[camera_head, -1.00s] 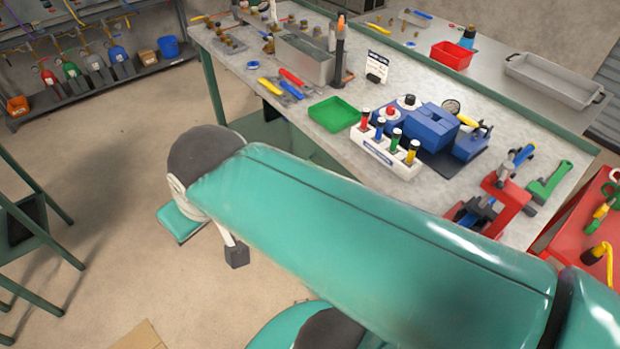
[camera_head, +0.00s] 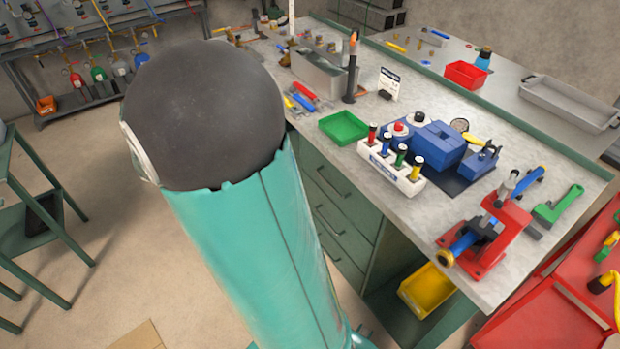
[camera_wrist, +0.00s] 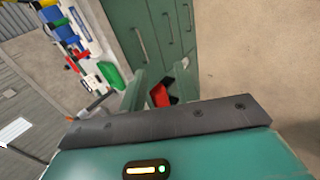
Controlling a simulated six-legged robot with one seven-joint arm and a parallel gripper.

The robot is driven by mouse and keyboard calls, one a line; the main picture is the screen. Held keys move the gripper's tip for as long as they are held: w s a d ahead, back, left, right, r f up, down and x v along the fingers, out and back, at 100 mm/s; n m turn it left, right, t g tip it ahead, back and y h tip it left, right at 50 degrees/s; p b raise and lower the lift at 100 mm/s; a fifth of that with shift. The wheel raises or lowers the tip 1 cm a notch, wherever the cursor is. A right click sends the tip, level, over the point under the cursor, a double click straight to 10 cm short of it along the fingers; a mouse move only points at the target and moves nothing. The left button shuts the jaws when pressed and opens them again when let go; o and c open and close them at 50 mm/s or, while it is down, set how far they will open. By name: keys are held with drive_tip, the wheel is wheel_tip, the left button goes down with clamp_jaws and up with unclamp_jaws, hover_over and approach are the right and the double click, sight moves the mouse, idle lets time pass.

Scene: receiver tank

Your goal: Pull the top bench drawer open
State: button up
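The green workbench (camera_head: 480,150) has a stack of green drawers under its near edge. The top drawer (camera_head: 322,172) looks shut, and my arm covers part of its left side in the head view. In the wrist view the bench is turned sideways; the top drawer (camera_wrist: 130,27) is nearest the worktop, with a long pale handle (camera_wrist: 140,42). My gripper (camera_wrist: 150,92) shows beyond the dark wrist bar, apart from the handle. The head view does not show the gripper.
A green tray (camera_head: 343,127) sits on the worktop above the drawers. A yellow bin (camera_head: 428,290) is in the open bay right of them.

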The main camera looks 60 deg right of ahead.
drive_tip(key=s+d+f+g+h, duration=0.2)
drive_tip(key=d+f+h, duration=0.1)
drive_tip(key=d+f, duration=0.8)
drive_tip(key=s+d+f+g+h, duration=0.15)
drive_tip(key=d+f+h, duration=0.25)
drive_tip(key=d+f, duration=0.65)
drive_tip(key=f+x, duration=0.1)
drive_tip(key=x, duration=1.1)
drive_tip(key=shift+s+f, duration=0.3)
drive_tip(key=shift+f, duration=0.15)
clamp_jaws()
